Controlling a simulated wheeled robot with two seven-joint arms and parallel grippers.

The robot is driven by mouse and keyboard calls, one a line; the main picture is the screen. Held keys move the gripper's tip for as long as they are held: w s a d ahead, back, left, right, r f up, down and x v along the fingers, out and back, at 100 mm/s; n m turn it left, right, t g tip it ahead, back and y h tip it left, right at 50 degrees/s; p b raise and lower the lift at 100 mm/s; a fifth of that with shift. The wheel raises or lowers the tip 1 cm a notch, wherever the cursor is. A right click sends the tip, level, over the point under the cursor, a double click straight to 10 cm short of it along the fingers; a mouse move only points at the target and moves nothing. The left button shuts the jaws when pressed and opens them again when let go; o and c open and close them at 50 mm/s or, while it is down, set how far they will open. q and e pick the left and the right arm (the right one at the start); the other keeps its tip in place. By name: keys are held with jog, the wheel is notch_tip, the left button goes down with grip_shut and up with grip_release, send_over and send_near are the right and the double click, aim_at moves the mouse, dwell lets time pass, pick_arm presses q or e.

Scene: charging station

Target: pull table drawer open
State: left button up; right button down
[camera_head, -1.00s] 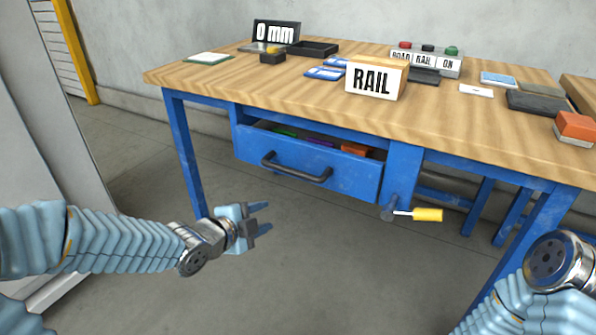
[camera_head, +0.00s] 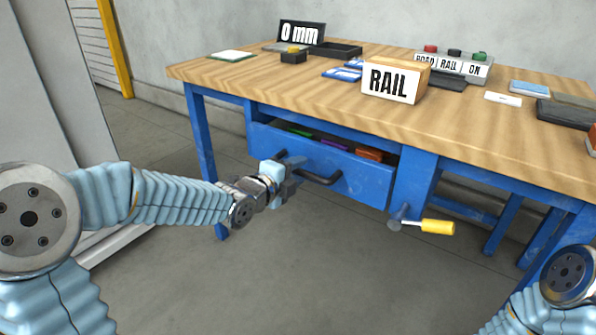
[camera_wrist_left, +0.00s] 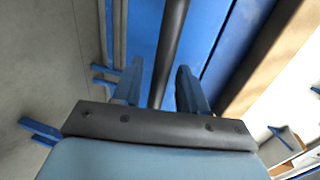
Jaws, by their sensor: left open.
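The blue table drawer (camera_head: 350,183) sits under the wooden tabletop. Its front stands out a little, and a gap above it shows coloured items inside. Its dark bar handle (camera_head: 322,180) is partly hidden by my left gripper (camera_head: 291,172), which is at the handle's left part. In the left wrist view the handle bar (camera_wrist_left: 172,45) runs between the two spread blue fingers of the left gripper (camera_wrist_left: 158,85). The fingers look apart from the bar. My right gripper is out of view; only part of the right arm shows at the lower right.
The blue-framed table (camera_head: 240,85) carries a RAIL block (camera_head: 390,82), a button box (camera_head: 452,66), a 0 mm display (camera_head: 301,33) and flat trays. A yellow-handled lever (camera_head: 437,227) sticks out right of the drawer. The floor in front is clear.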

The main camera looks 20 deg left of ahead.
pick_arm(q)
jog(key=shift+w+d+f, duration=0.1)
jog(key=shift+w+d, duration=0.05)
jog(key=shift+w, duration=0.3)
jog(key=shift+c, duration=0.2)
grip_shut()
